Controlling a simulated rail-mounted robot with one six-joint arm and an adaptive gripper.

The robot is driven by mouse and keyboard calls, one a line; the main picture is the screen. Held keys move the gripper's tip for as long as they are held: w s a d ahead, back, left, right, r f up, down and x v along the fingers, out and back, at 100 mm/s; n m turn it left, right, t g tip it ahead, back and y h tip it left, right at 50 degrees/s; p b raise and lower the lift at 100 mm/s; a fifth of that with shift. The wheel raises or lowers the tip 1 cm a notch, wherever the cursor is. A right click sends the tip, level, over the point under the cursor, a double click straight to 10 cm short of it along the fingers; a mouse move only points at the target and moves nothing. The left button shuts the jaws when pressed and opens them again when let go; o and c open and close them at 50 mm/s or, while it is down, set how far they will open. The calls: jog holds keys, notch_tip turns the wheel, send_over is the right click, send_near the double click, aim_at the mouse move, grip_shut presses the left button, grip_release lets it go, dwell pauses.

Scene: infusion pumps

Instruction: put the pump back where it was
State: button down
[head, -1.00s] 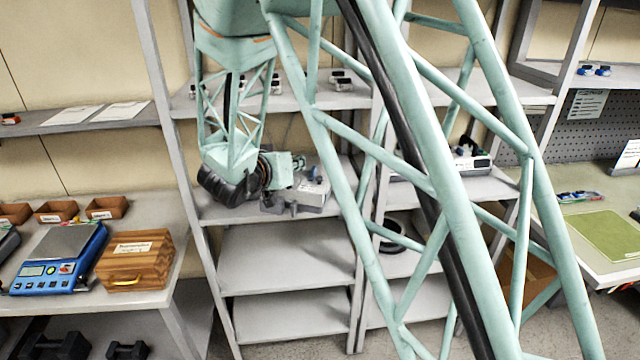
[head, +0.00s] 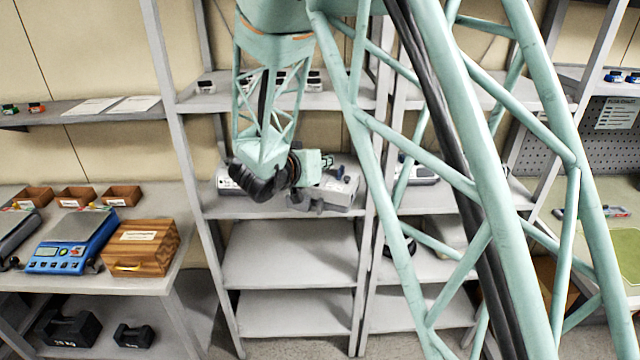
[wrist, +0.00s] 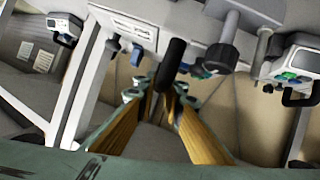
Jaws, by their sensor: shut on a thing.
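A grey-white infusion pump (head: 335,190) is at the middle shelf level of the left rack, near its right post. My gripper (wrist: 160,92) is shut on the pump's dark handle (wrist: 172,62) in the wrist view. In the head view my wrist hides part of the pump. I cannot tell whether its base touches the shelf. A second pump (head: 230,181) stands to the left, partly behind my wrist.
The middle shelf (head: 222,207) has rack posts at both sides. The lower shelves (head: 290,255) are empty. Small devices (head: 205,86) stand on the shelf above. Another pump (head: 418,174) is in the right rack. A wooden box (head: 140,248) and blue scale (head: 70,242) are on the left bench.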

jog(key=shift+w+r, duration=0.1)
jog(key=shift+w, duration=0.05)
jog(key=w+a+f, duration=0.2)
jog(key=w, duration=1.7)
jog(key=shift+w+a+b, duration=0.15)
jog(key=shift+a+b, duration=0.05)
jog(key=shift+b, duration=0.15)
jog(key=shift+f, duration=0.15)
jog(key=shift+w+f+b, duration=0.15)
jog(key=shift+f+b, duration=0.4)
jog(key=shift+f, duration=1.8)
jog(key=c, duration=2.7)
grip_release()
jog(key=shift+f, duration=0.15)
